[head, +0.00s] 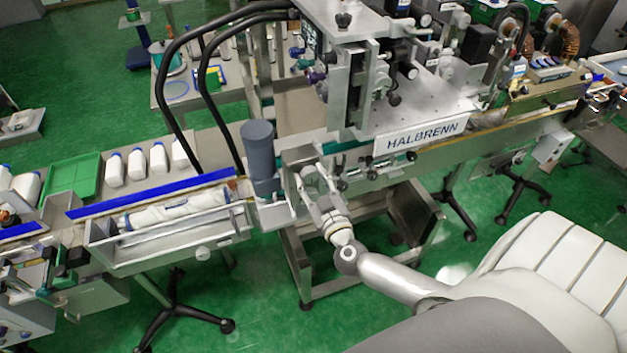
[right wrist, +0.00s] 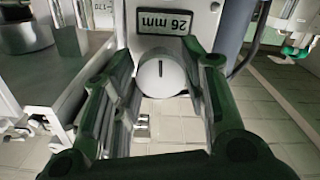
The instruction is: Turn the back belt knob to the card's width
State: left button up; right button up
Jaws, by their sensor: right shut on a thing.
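The white round knob (right wrist: 160,76) sits below a readout (right wrist: 164,21) in the right wrist view. The readout shows 26 mm, upside down in that picture. A dark mark line runs on the knob's face. My right gripper (right wrist: 163,66) has one finger on each side of the knob and is shut on it. In the head view my right gripper (head: 312,176) is at the front of the HALBRENN machine (head: 420,137), right of the grey cylinder. The knob is hidden there. I cannot make out the card. My left gripper is not in view.
A grey cylinder (head: 259,150) stands close left of my right gripper. Left of it runs a conveyor with a blue rail (head: 150,193). White bottles (head: 137,163) and a green tray (head: 74,176) stand behind. Green floor (head: 400,260) is open below.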

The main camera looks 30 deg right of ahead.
jog(key=m, duration=0.3)
jog(key=shift+a+m, duration=0.1)
jog(key=shift+m, duration=0.3)
jog(key=m, duration=0.8)
jog(key=shift+a, duration=0.1)
jog(key=m, duration=0.3)
jog(key=shift+r+m, duration=0.1)
jog(key=shift+m, duration=0.2)
jog(key=m, duration=0.3)
jog(key=shift+m, duration=0.4)
jog(key=m, duration=0.3)
jog(key=shift+m+b, duration=0.3)
jog(key=shift+b, duration=0.1)
jog(key=m, duration=0.4)
jog(key=shift+r+b, duration=0.1)
jog(key=shift+b, duration=0.2)
jog(key=shift+m, duration=1.8)
